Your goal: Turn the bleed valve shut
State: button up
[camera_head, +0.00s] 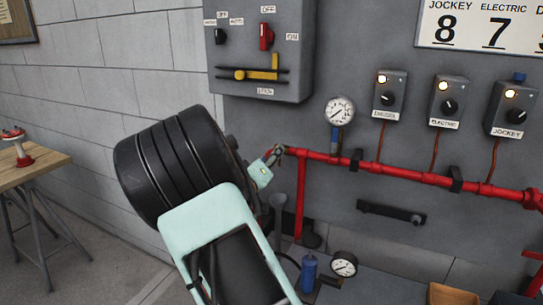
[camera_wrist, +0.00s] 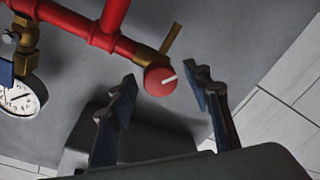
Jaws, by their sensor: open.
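My gripper (camera_wrist: 165,88) is open, with one finger on each side of the knob in the picture. I see no clear contact, and the depth between knob and fingertips is hard to tell. In the head view my gripper (camera_head: 272,160) is at the left end of the red pipe and largely hides the valve.
The red pipe (camera_head: 330,158) runs along the grey wall panel, with a vertical branch below. A pressure gauge (camera_head: 339,111) stands above it. A blue cylinder (camera_head: 308,272) and a second gauge (camera_head: 343,264) sit lower down. A wooden table (camera_head: 40,168) stands at the left.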

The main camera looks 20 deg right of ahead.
jog(key=shift+x, duration=0.85)
jog(key=shift+c, duration=0.5)
jog(key=c, duration=1.1)
jog(key=shift+o, duration=0.2)
